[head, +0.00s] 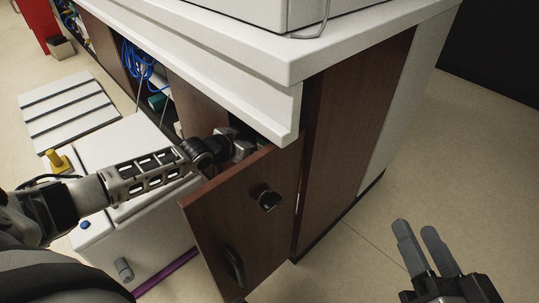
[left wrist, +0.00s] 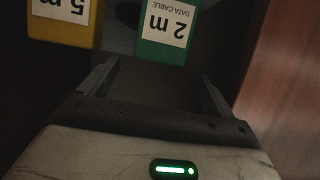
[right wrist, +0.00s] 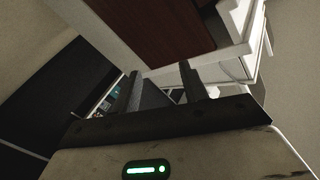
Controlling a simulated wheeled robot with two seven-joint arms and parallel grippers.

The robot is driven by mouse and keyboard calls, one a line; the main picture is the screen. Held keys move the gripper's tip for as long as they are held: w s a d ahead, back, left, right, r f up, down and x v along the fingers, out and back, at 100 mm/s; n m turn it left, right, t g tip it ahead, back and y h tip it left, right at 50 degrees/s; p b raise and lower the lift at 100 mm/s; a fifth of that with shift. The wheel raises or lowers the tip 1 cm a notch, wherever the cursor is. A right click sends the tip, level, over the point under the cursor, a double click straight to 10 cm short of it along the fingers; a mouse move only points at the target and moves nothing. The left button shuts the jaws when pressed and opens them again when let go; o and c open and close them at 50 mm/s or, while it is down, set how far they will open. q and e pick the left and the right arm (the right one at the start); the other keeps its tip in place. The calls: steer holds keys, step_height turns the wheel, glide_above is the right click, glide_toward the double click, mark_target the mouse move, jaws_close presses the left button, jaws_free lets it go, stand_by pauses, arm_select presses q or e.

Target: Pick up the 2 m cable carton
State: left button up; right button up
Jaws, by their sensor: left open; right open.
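The 2 m cable carton (left wrist: 166,52) is green with a white label reading "2 m DATA CABLE", upside down at the top of the left wrist view. My left gripper (left wrist: 158,82) is open, with its fingers pointing toward the carton, which appears just beyond and between them; I cannot tell any contact. In the head view my left arm reaches into the cabinet, and the gripper (head: 240,146) is mostly hidden by the open door. My right gripper (head: 420,235) is open and empty over the floor at the lower right. It also shows in the right wrist view (right wrist: 160,80).
A yellow 5 m carton (left wrist: 60,32) stands left of the green one in the left wrist view. The open brown door (head: 235,210) stands near my left arm, below the white counter (head: 230,60). Blue cables (head: 140,65) hang farther left. Floor at right is clear.

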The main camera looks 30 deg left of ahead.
mark_target(268, 137)
arm_select(q)
steer(key=shift+w+d+f, duration=0.15)
steer(key=shift+w+f, duration=0.1)
steer(key=shift+w, duration=0.2)
steer(key=b+x, duration=0.4)
steer(key=shift+w+d+f, duration=0.15)
steer(key=shift+w, duration=0.15)
steer(key=c, duration=1.1)
arm_select(e)
step_height(268, 137, up, 7)
steer(key=w+n+t+y, duration=0.1)
steer(key=n+t+y, duration=0.2)
steer(key=n+t, duration=0.1)
steer(key=shift+w+d+n, duration=0.4)
steer(key=shift+n, duration=0.4)
